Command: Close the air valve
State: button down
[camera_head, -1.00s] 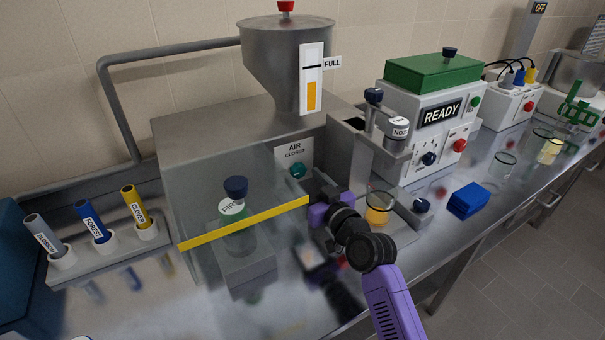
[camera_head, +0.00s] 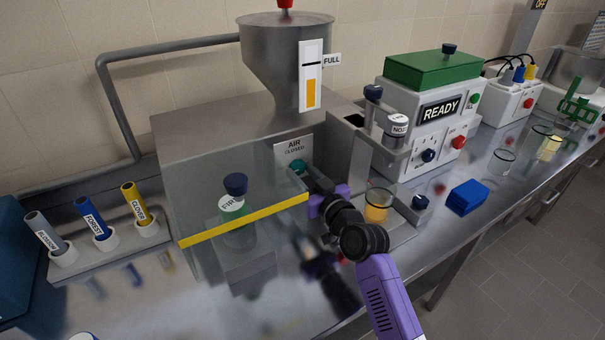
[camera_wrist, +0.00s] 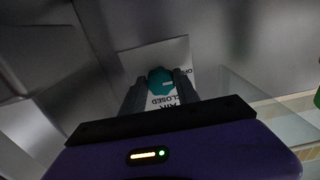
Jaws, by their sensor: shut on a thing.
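The air valve (camera_head: 298,167) is a small teal knob on the grey machine's front, below a plate (camera_head: 293,148) reading "AIR CLOSED". My gripper (camera_head: 307,176) reaches up to it from the lower right. In the wrist view the teal knob (camera_wrist: 160,81) sits between the two dark fingers of my gripper (camera_wrist: 160,88), and the fingers are shut on it. The plate (camera_wrist: 160,103) shows upside down behind it, with "CLOSED" partly covered by the fingers.
A clear guard with a yellow edge (camera_head: 244,221) stands left of my gripper, with a bottle (camera_head: 235,197) behind it. A beaker (camera_head: 379,205) of orange liquid is close on the right. A blue block (camera_head: 467,197) lies farther right on the steel bench.

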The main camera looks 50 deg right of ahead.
jog(key=shift+m, duration=0.3)
jog(key=m+p, duration=0.1)
jog(key=m, duration=0.3)
jog(key=shift+a+r+m+p, duration=0.1)
jog(key=shift+m+p, duration=0.2)
jog(key=m+p, duration=0.1)
jog(key=m, duration=0.3)
jog(key=shift+m+p, duration=0.3)
jog(key=shift+m, duration=0.1)
jog(key=c, duration=0.9)
grip_release()
